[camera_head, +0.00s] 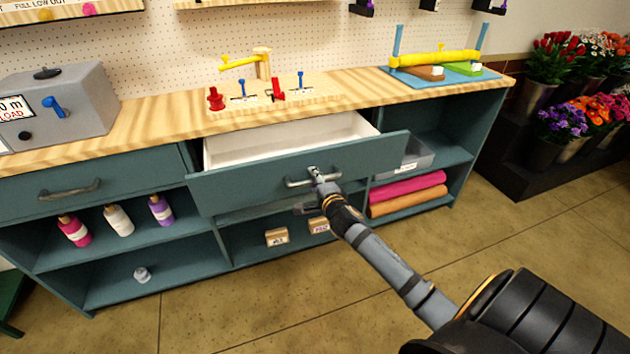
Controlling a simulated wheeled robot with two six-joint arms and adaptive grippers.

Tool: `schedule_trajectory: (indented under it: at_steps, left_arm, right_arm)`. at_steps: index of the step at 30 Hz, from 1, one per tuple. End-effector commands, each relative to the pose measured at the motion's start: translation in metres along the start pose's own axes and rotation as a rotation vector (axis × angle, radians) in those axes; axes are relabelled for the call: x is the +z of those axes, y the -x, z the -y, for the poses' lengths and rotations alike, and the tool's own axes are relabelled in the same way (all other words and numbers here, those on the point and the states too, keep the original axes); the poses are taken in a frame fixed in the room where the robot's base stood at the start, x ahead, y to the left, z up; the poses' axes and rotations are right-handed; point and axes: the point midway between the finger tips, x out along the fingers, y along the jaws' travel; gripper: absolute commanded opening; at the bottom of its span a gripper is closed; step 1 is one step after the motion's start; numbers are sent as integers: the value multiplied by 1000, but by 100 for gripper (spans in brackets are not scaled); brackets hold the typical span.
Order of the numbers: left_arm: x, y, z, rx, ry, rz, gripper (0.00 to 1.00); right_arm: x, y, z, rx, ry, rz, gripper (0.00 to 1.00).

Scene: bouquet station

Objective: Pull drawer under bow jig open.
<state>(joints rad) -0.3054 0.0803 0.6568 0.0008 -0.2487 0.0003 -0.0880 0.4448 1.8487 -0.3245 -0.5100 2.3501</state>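The drawer (240,183) under the bow jig stands partly open, its teal front out from the bench and its white inside showing empty where I can see it. The bow jig (262,92), a wooden board with red and blue parts and a yellow arm, sits on the worktop above it. My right gripper (314,176) is at the metal handle (298,183) on the drawer front, its fingers around the bar and seemingly closed on it. My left gripper is not in view.
A grey machine (85,95) stands on the worktop at left, above a second, shut drawer (90,190). Shelves hold bottles (118,221), small boxes (277,237) and rolled cloth (408,190). Flower buckets (535,95) stand at right. The floor (250,300) in front is clear.

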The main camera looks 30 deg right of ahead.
Motion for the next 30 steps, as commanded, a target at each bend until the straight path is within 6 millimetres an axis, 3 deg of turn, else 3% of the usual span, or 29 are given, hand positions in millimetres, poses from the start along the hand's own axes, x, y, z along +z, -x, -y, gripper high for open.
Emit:
schedule_trajectory:
  at_steps: [5, 18, 23, 30]
  left_arm:
    - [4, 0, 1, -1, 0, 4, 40]
    - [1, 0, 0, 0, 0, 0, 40]
    - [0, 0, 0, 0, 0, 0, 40]
    - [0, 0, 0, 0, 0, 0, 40]
  right_arm:
    - [0, 11, -1, 1, 3, 1, 39]
    - [0, 106, -1, 3, 7, 2, 39]
    - [0, 119, -1, 1, 2, 1, 39]
    - [0, 120, 0, -1, 0, 0, 39]
